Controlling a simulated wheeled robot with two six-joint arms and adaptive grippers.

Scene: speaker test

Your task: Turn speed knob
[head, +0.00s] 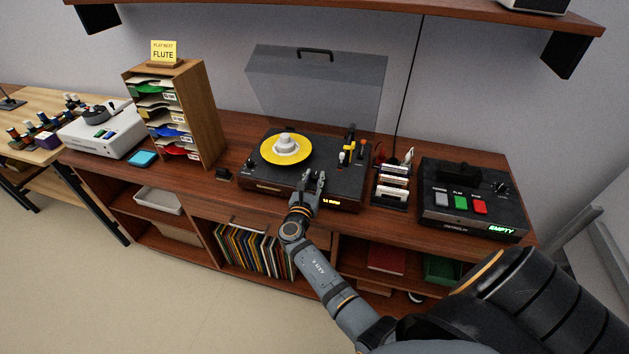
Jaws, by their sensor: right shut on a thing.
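The turntable (336,157) stands on the wooden cabinet with its clear lid raised. A yellow record (273,150) with a pale piece at its centre lies on the platter. A small lit display (339,204) glows on the front edge, too small to read surely. My right gripper (314,177) reaches in from below to the front of the turntable's top. Its fingers are shut around the speed knob, which they mostly hide. My left gripper is out of view.
The tonearm and small controls (346,152) sit right of my gripper. A small rack (391,186) and a black unit with coloured buttons (472,200) stand further right. A sleeve rack (197,115) stands left. A shelf (400,12) hangs above.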

